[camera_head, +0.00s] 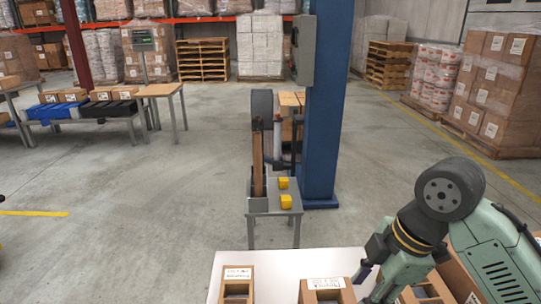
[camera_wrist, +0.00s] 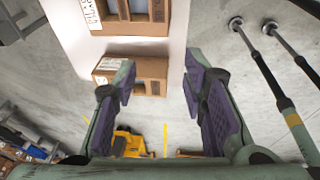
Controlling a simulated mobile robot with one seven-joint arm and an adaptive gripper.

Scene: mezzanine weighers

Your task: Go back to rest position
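My gripper (camera_wrist: 163,82) is open in the wrist view, with its two purple-padded fingers well apart and nothing held between them. In the head view my arm hangs at the lower right, over the right part of a white-topped table, and my gripper (camera_head: 366,275) shows only partly. A small cardboard box (camera_wrist: 132,67) with a label lies beyond the fingertips in the wrist view, partly behind the left finger. Whether a finger touches it cannot be told.
The white table (camera_head: 285,262) carries open-fronted brown boxes (camera_head: 326,285) at the bottom. A blue column (camera_head: 329,110) and a small metal stand (camera_head: 274,204) rise behind it. Low tables with boxes stand at the left, wrapped pallets (camera_head: 495,95) at the right.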

